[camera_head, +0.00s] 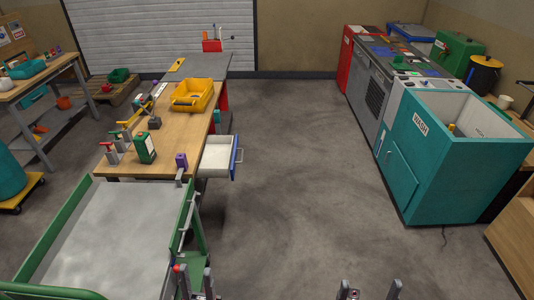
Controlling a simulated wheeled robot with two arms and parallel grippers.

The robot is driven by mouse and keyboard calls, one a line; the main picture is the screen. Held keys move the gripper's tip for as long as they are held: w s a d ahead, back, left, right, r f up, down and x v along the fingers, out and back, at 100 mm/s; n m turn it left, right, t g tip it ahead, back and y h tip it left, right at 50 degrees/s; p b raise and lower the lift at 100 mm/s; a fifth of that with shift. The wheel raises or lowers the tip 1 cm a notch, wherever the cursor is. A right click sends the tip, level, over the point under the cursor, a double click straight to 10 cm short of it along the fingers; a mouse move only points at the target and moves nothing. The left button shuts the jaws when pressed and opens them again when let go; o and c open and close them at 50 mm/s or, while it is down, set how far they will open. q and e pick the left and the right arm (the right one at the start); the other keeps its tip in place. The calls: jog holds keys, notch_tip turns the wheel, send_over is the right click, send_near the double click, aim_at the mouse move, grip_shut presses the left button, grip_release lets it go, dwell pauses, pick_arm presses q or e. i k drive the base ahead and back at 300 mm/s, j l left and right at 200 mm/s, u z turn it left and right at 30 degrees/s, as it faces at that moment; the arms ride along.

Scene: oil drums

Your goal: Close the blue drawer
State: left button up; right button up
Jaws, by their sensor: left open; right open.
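The blue drawer (236,158) sticks out to the right from under the wooden workbench (185,135). It has a blue front and a pale, empty-looking inside, and it stands open. My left gripper (197,284) is at the bottom edge, left of centre, open and well below the drawer in the picture. My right gripper (370,290) is at the bottom edge, right of centre, open and empty. Both are apart from the drawer.
A green-framed cart with a grey top (105,235) stands in front of the workbench. A yellow bin (192,95), a green can (145,148) and spray bottles are on the bench. A teal wash cabinet (425,175) stands at right. The middle floor is clear.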

aim_at(219, 156)
jog(key=i+l+u, duration=0.15)
jog(key=l+u, duration=0.2)
jog(key=i+l+u, duration=0.1)
jog(key=l+u, duration=0.2)
jog(key=i+l, duration=0.1)
jog(key=i, duration=0.4)
jog(key=i+l, duration=0.15)
jog(key=i, duration=0.3)
jog(key=i+l+u, duration=0.1)
jog(key=i, duration=0.4)
jog(key=i+l, duration=0.15)
jog(key=i, duration=0.3)
